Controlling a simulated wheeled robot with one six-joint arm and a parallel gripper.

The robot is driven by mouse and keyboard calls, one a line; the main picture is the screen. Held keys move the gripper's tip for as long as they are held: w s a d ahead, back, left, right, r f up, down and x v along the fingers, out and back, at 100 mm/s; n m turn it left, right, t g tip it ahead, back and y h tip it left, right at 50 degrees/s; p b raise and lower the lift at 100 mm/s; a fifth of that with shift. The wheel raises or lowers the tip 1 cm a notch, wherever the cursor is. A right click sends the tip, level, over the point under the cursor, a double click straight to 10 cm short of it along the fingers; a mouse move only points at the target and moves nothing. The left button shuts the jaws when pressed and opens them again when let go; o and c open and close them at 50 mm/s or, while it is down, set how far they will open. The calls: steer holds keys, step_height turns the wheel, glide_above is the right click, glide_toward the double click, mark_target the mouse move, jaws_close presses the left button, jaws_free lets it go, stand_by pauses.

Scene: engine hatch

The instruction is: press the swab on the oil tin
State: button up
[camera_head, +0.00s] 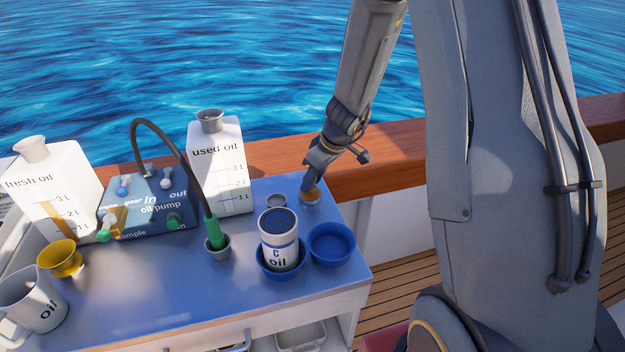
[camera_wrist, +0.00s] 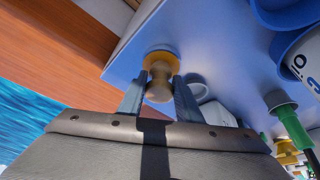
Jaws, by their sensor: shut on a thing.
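My gripper (camera_head: 314,176) is at the far right corner of the blue-grey worktop. It is shut on the swab (camera_head: 311,195), a wooden knob with a wide round base. The wrist view shows the swab (camera_wrist: 160,72) upright between both fingers (camera_wrist: 158,92), its base on or just above the worktop; I cannot tell which. A white can marked "C oil" (camera_head: 279,253), with a blue band and dark top, stands in a blue dish nearer the front. I cannot tell which of these is the oil tin.
An empty-looking blue bowl (camera_head: 332,243) stands right of the can. A green nozzle on a hose (camera_head: 212,232) stands in a cup to the left. The used oil (camera_head: 222,180) and fresh oil (camera_head: 58,190) containers flank the pump box (camera_head: 150,205). A wooden rail (camera_head: 390,172) runs behind.

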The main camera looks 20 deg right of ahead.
steer(key=shift+r+p, duration=2.35)
steer(key=shift+r, duration=1.15)
steer(key=s+f+m+t+h+b, duration=0.1)
steer(key=s+f+m+h+b, duration=0.1)
steer(key=s+m, duration=0.4)
steer(key=shift+s+a+m+h, duration=0.25)
steer(key=shift+s+m+h, duration=0.1)
steer(key=shift+m, duration=0.25)
